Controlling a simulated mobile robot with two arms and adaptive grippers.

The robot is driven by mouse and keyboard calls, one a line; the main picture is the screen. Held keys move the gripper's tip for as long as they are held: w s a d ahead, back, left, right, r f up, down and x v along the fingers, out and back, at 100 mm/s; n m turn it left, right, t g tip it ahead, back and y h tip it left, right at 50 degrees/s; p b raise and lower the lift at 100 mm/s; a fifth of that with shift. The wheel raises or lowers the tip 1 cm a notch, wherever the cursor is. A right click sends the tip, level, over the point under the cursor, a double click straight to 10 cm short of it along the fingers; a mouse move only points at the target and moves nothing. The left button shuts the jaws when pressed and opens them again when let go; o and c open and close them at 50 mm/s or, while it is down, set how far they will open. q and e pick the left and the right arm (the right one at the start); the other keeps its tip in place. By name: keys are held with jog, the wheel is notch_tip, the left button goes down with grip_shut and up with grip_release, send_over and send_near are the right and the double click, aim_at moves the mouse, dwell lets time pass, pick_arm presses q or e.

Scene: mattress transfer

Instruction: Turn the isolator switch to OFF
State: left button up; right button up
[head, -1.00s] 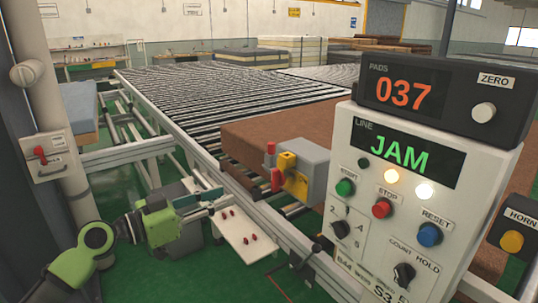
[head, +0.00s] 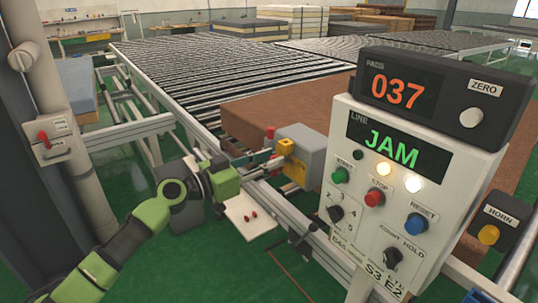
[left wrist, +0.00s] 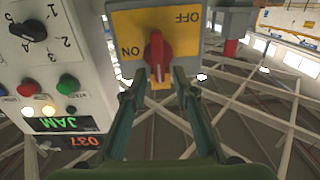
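The isolator switch is a red handle (left wrist: 157,52) on a yellow plate (left wrist: 181,42) marked ON and OFF. In the inverted left wrist view, ON is left of the handle and OFF is at the upper right. The handle stands roughly upright there, its narrow end towards my gripper. In the head view the yellow plate (head: 285,147) is on a grey box (head: 309,150) beside the conveyor; my gripper largely hides the handle. My left gripper (head: 271,162) is open, its fingertips on either side of the handle's near end (left wrist: 157,80). Contact cannot be told. My right gripper is out of view.
A control panel (head: 350,215) reading JAM stands close right of the switch, under a 037 display (head: 398,92). A white tray (head: 243,209) with small red pieces sits below my left gripper. A pillar plate (head: 58,153) has another red lever. A brown pad (head: 240,120) lies behind.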

pick_arm(q)
jog(key=shift+w+d, duration=0.15)
jog(key=shift+c, duration=0.2)
grip_shut()
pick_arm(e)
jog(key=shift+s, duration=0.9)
